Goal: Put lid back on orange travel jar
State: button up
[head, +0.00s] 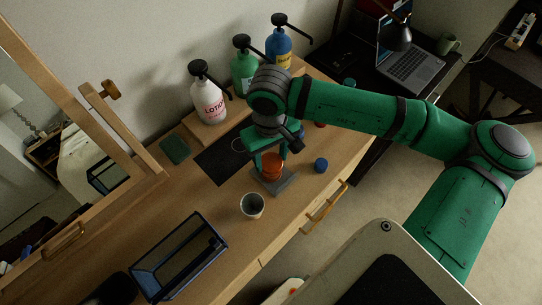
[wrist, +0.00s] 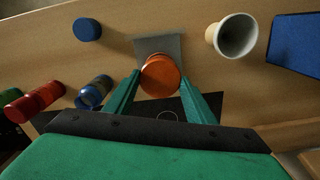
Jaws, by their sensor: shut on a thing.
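My gripper (head: 270,163) is over the desk, pointing down. In the wrist view its green fingers (wrist: 160,78) press on both sides of a round orange lid (wrist: 160,75). The orange travel jar (head: 270,174) shows below and between the fingers in the head view, upright on a small grey square pad (head: 285,184). The lid is at the jar's top; whether it is fully seated cannot be told. The jar's opening is hidden. A round blue lid (head: 321,165) lies on the desk to the right, apart from the pad; it also shows in the wrist view (wrist: 88,29).
A pale cup (head: 252,206) stands near the front, left of the pad. A blue-edged case (head: 180,258) lies farther left. Pump bottles (head: 209,100) line the back.

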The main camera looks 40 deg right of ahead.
jog(key=shift+f, duration=0.6)
dwell(0.8)
jog(key=o, duration=1.1)
jog(key=shift+r, duration=0.1)
notch_tip(320, 180, up, 11)
jog(key=shift+f, duration=0.2)
